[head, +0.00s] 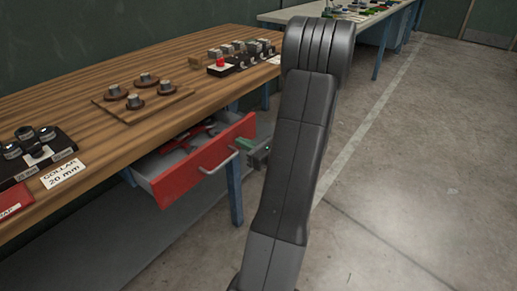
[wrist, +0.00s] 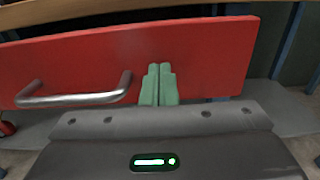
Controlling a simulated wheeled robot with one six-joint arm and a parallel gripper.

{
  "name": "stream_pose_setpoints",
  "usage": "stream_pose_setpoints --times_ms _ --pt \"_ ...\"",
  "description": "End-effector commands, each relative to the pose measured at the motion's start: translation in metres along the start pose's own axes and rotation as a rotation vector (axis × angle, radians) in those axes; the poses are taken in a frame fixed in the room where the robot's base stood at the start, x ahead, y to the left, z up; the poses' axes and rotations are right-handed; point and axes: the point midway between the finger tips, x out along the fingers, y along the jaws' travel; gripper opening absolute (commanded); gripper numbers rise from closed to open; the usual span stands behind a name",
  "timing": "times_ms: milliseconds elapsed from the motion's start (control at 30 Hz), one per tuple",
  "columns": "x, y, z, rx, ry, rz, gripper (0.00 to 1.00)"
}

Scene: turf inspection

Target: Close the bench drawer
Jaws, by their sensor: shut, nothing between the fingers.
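The bench drawer (head: 203,160) has a red front and is pulled out under the wooden bench top, with its inside showing. A silver bar handle (head: 218,163) is on its front. My gripper (head: 243,143) is at the right part of the drawer front, with green fingers. In the wrist view, the red drawer front (wrist: 215,60) fills the upper part. The handle (wrist: 75,99) is left of my gripper (wrist: 159,70). The fingers are together and empty, pointing at the red face. I cannot tell whether they touch it.
The wooden bench (head: 150,65) holds a board with several knobs (head: 143,92), a labelled collar rack (head: 38,147) and a tool block (head: 242,58). Red and dark items lie in the drawer. Blue legs (head: 236,195) stand beneath. Open concrete floor (head: 420,180) lies to the right.

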Motion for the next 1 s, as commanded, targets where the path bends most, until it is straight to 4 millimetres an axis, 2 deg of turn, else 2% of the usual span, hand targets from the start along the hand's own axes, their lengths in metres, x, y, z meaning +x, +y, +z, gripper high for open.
stream_pose_setpoints --times_ms 33,200,500,700,1000 --pt "0.014 0.002 0.001 0.000 -0.001 0.006 0.00" --pt "0.055 0.002 0.000 0.000 0.000 0.006 0.00" --pt "0.105 0.001 -0.001 0.001 -0.001 0.002 0.00" --pt "0.120 0.000 0.000 0.000 -0.001 0.001 0.00" --pt "0.124 -0.001 0.001 -0.001 -0.004 -0.002 0.00"
